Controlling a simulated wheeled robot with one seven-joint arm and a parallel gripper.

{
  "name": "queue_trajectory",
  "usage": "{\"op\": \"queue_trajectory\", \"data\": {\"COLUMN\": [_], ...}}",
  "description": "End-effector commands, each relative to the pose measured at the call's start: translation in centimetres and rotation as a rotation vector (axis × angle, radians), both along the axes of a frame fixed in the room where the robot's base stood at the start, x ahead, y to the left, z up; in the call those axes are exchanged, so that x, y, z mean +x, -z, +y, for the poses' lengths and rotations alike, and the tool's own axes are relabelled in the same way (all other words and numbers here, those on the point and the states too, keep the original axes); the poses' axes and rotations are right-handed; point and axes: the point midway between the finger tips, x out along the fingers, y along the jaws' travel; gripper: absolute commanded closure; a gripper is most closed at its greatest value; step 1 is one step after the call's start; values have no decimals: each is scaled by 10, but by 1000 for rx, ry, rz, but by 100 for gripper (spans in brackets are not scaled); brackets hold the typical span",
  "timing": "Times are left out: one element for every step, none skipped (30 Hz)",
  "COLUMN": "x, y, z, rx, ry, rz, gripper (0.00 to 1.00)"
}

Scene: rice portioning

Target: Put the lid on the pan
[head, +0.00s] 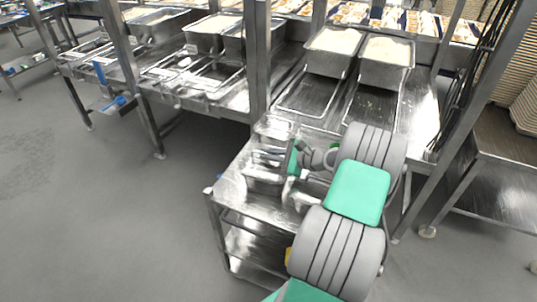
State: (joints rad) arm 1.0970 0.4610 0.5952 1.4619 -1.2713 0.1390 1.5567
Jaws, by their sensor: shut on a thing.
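A steel pan (262,184) stands on the small steel cart, left of my arm. My gripper (284,160) is over the pan's right side, at the end of my grey and green arm. It is shut on a thin shiny metal piece that looks like the lid (266,157), over the top of the pan. The fingertips are small and partly hidden by my wrist. I cannot tell whether the lid touches the pan's rim.
The cart top (228,190) has bare room at its left edge. Another steel container (273,128) stands behind the pan. Two rice-filled pans (333,42) stand on the counter behind. Rack posts (257,60) rise close behind the cart. Open floor (110,210) lies to the left.

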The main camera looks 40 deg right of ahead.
Motion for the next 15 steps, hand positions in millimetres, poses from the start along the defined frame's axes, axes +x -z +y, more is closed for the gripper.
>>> {"op": "queue_trajectory", "data": {"x": [0,-1,-1,-2,-2,-3,-3,-3,-3,-3,-3,-3,-3,-3,-3], "y": [0,0,1,2,2,3,3,4,4,4,4,4,4,4,4], "z": [0,-1,-1,-1,-1,-1,-2,-2,-2,-2,-2,-2,-2,-2,-2], "rx": [0,0,1,1,1,1,1,1,0,0,0,-1,-1,-1,0], "ry": [1,1,1,1,1,1,1,1,1,1,1,0,0,0,1], "rz": [-1,-1,0,0,0,0,0,0,-1,-1,-1,-1,-1,-1,-1], "gripper": [100,100,100,100,100,100,100,100,100,100,100,100,100,100,91]}}
